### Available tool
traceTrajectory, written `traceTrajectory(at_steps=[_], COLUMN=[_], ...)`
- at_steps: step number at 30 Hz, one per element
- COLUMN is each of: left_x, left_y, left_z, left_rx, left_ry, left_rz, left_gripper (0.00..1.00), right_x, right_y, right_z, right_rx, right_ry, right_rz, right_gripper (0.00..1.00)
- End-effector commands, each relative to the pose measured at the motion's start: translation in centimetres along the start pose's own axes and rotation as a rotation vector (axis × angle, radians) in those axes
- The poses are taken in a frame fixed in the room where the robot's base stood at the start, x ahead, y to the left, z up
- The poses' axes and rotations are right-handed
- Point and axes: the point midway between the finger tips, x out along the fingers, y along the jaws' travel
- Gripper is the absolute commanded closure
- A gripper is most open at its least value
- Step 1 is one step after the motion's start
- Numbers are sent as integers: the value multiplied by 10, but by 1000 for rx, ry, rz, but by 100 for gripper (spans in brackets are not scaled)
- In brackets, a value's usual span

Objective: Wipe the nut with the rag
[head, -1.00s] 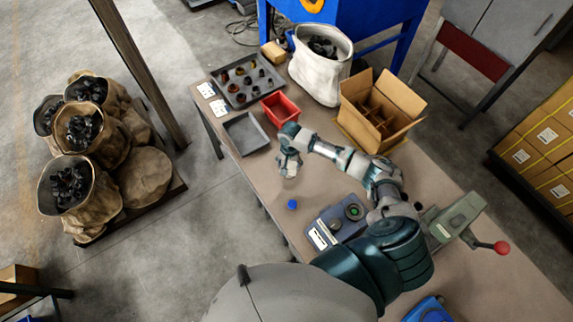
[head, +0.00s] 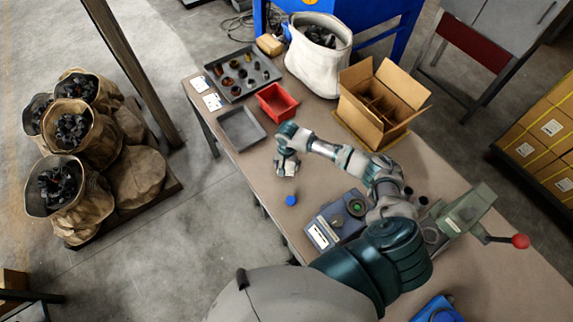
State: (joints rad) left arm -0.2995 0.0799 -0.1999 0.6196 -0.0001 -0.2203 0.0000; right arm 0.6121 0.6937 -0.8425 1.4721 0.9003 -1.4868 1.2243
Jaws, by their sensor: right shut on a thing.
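My right gripper (head: 287,168) points down over the near-left part of the brown table, in front of the grey tray. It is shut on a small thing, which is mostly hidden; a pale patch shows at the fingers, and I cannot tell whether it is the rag. A small blue round object (head: 291,200) stands on the table just below the gripper in the picture, apart from it. I cannot make out for certain which thing is the nut. A dark tray (head: 236,98) at the back holds several small dark and rusty parts. My left gripper is not in view.
The table (head: 225,165) also carries an empty grey tray (head: 262,136), a red bin (head: 276,110), an open cardboard box (head: 362,121), a white sack (head: 306,70) and a blue-grey device (head: 318,233). A green press (head: 470,212) with a red knob stands at right.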

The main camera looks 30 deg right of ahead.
Motion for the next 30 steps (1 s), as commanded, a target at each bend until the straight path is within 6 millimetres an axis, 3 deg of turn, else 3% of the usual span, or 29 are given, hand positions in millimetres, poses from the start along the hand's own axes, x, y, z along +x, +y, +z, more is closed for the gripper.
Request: traceTrajectory(at_steps=[21, 30], left_x=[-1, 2], left_y=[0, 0], left_z=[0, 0], left_rx=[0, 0], left_ry=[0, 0], left_rz=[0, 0], left_gripper=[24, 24], right_x=[6, 6], right_y=[0, 0], right_z=[-1, -17], right_rx=[0, 2], right_ry=[0, 0], right_rz=[-1, -1], right_gripper=[58, 58])
